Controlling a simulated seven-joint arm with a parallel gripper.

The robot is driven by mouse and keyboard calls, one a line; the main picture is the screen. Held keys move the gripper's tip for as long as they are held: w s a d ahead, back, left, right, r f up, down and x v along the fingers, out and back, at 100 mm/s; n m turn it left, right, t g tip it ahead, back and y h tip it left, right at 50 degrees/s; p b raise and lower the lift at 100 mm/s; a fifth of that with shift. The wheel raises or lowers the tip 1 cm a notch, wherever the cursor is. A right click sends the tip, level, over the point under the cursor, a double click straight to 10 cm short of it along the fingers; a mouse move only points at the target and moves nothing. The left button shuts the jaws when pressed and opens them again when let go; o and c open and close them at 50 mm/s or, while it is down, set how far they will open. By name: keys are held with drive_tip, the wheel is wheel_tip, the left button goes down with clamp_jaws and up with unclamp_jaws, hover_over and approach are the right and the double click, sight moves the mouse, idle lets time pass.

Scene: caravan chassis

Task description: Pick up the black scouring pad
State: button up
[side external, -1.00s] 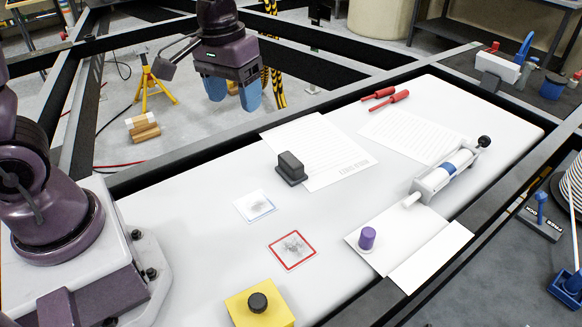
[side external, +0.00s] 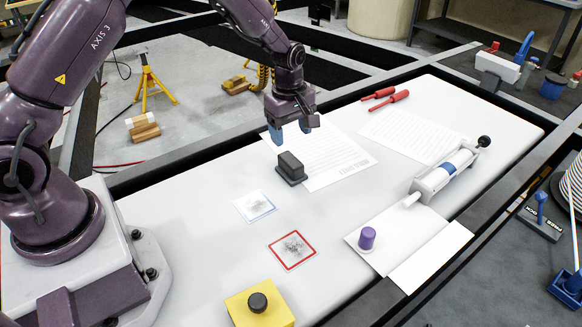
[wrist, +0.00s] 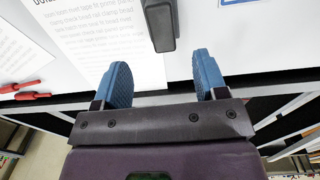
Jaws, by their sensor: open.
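The black scouring pad (side external: 291,170) is a dark block with a raised grip on a wider base. It stands on the white table beside the edge of a printed sheet. In the wrist view the pad (wrist: 160,24) is at top centre, ahead of the gap between the fingers. My gripper (side external: 291,130) is above the table, just behind the pad in the side view, pointing down. Its blue fingers are apart with nothing between them, and they also show in the wrist view (wrist: 161,75). Gripper and pad look apart.
Two printed sheets (side external: 335,165) lie behind, near red screwdrivers (side external: 388,101). A blue-edged card (side external: 255,206), a red-edged card (side external: 292,250) and a yellow block (side external: 260,303) are in front. A purple cylinder (side external: 367,238) and a roller device (side external: 445,172) are at right.

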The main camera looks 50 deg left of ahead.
sight(291, 159)
wheel_tip(291, 159, down, 10)
drive_tip(key=shift+w+a+r, duration=0.1)
drive_tip(key=shift+a, duration=0.05)
idle(0.3)
drive_tip(key=c, duration=1.1)
drive_tip(key=shift+o, duration=0.2)
drive_tip(key=shift+r, duration=0.15)
